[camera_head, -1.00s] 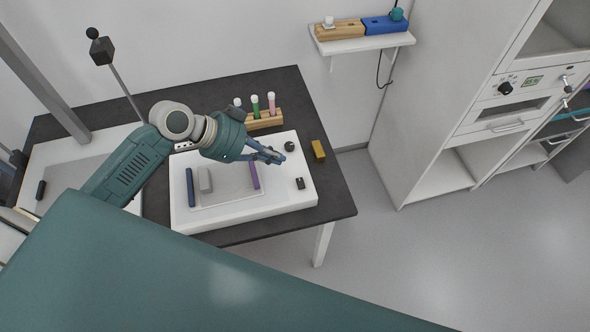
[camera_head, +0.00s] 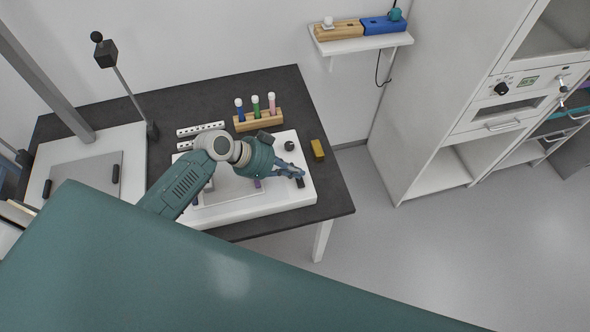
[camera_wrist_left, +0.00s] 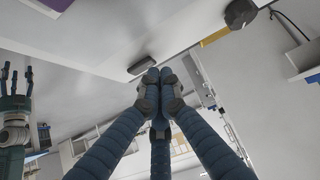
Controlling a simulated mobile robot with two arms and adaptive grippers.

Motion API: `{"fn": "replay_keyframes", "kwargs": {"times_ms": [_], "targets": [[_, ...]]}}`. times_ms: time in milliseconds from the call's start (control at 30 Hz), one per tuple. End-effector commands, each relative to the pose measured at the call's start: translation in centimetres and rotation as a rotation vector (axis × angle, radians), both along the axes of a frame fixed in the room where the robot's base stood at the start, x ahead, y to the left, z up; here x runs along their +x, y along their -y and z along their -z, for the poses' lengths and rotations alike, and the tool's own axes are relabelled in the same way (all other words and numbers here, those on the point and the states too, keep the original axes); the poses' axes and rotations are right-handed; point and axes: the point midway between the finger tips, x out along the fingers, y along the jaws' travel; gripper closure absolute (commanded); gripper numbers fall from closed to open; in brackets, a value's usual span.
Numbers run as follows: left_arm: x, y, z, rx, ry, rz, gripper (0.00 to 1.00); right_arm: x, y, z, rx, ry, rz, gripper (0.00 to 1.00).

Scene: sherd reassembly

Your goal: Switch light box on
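The light box (camera_head: 245,212) is a flat white box on the dark table. A small black switch (camera_head: 300,183) sits on its top near the right edge, and a round dark knob (camera_head: 290,146) sits behind it. My left gripper (camera_head: 301,174) is over the right part of the box, its tips close to the switch. In the left wrist view the fingertips (camera_wrist_left: 160,75) are together, empty, just beside the switch (camera_wrist_left: 140,65); I cannot tell whether they touch. My right gripper (camera_wrist_left: 16,80) shows at the left of that view, fingers spread and empty.
A wooden rack (camera_head: 243,125) with several coloured vials stands behind the box. A yellow block (camera_head: 317,149) lies to its right. A purple piece (camera_head: 257,184) on the box is mostly hidden by my arm. A white perforated strip (camera_head: 200,129) lies at the back.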

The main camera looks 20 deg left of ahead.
Motion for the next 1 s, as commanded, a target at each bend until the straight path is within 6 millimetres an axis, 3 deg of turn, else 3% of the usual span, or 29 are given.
{"fn": "replay_keyframes", "kwargs": {"times_ms": [267, 1000], "targets": [[0.5, -0.4, 1.5, -0.056, -0.084, -0.001, 1.00, 0.0, 0.0, 2.7, 0.000, 0.000, 0.000, 0.47], [-1.1, 0.7, 0.3, -0.057, -0.087, 0.002, 1.00, 0.0, 0.0, 0.6, 0.000, 0.000, 0.000, 0.47]]}}
